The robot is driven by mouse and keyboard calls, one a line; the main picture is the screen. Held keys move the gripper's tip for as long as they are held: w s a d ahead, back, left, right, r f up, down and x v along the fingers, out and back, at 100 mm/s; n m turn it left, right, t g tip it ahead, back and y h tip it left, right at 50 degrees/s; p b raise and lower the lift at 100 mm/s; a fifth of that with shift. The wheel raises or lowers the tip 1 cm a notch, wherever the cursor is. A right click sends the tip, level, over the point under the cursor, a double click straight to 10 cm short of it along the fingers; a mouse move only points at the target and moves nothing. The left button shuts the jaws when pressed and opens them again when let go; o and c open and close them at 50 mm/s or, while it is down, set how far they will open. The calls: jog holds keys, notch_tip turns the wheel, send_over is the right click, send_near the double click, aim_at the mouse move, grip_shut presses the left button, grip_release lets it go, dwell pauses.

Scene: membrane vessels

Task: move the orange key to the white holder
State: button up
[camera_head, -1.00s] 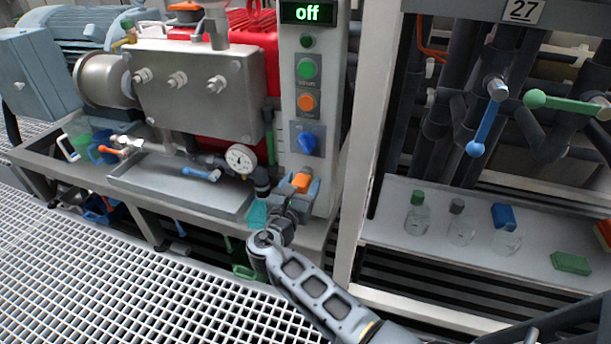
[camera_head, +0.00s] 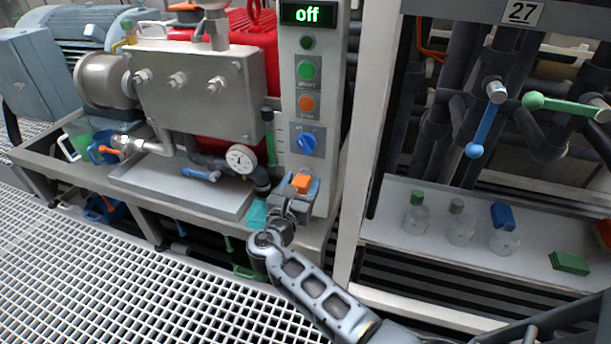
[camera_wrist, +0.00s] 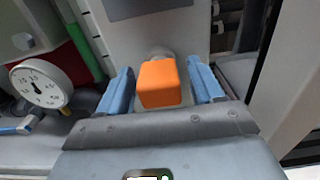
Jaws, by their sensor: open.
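The orange key (camera_head: 300,182) is a small block low in front of the white control post. In the wrist view the orange key (camera_wrist: 160,83) sits between the two blue fingers of my gripper (camera_wrist: 161,80). The fingers are open, with a visible gap on each side of the key. In the head view my gripper (camera_head: 299,188) is at the foot of the post, around the key. A grey round part shows just behind the key; what bears the key is mostly hidden. I cannot clearly make out a separate white holder.
The white control post (camera_head: 328,130) stands close behind the key, with a blue knob (camera_head: 306,142) above. A pressure gauge (camera_head: 241,158) is to the left. A white frame upright (camera_head: 367,120) is to the right, before a shelf (camera_head: 400,238) with bottles.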

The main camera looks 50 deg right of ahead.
dwell(0.8)
grip_shut()
dwell(0.4)
jog(key=shift+a+p, duration=0.1)
jog(key=shift+p, duration=0.25)
jog(key=shift+p+v, duration=1.25)
jog(key=shift+v, duration=1.65)
jog(key=shift+a+f, duration=0.1)
